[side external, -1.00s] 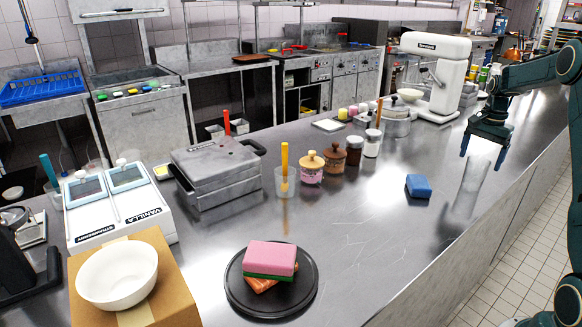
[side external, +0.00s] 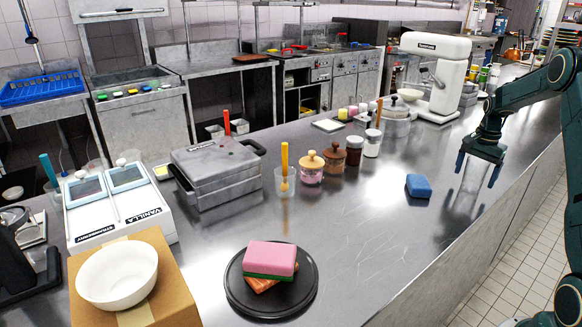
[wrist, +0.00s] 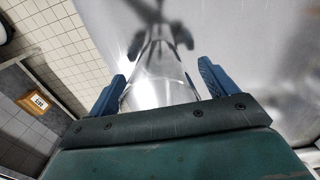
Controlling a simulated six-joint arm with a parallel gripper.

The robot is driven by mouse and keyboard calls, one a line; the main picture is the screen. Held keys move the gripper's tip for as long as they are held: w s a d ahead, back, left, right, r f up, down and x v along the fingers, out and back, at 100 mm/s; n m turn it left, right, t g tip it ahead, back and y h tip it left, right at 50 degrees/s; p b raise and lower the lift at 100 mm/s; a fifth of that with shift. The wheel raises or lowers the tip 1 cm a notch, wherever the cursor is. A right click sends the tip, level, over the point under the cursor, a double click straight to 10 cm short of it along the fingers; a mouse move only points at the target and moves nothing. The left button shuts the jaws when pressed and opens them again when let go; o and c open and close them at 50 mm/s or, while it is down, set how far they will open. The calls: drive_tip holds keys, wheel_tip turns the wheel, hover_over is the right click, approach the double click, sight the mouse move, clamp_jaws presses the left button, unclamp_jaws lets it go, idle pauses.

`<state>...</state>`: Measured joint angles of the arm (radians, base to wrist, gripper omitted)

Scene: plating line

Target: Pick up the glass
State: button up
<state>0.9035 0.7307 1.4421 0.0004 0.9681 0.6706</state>
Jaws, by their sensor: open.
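My gripper (side external: 476,175) points down over the right part of the steel counter, with its two blue fingers apart. In the wrist view, a clear glass (wrist: 158,85) shows between the spread fingers of my gripper (wrist: 160,75). The fingers seem to stand on either side of its upper part. In the side view the glass is very faint against the shiny counter below the gripper, and its outline is hard to make out. I cannot tell whether either finger touches it.
A blue sponge (side external: 419,186) lies on the counter left of my gripper. Several jars, including a white-lidded one (side external: 372,143), stand further left. A white mixer (side external: 437,75) stands behind. The counter's edge (side external: 505,205) is close on the right. A black plate (side external: 240,290) holds a pink block.

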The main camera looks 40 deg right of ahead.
idle(0.4)
drive_tip(key=c, duration=1.2)
drive_tip(key=shift+r, duration=0.1)
wheel_tip(320, 180, up, 20)
drive_tip(key=shift+f, duration=0.1)
idle(0.4)
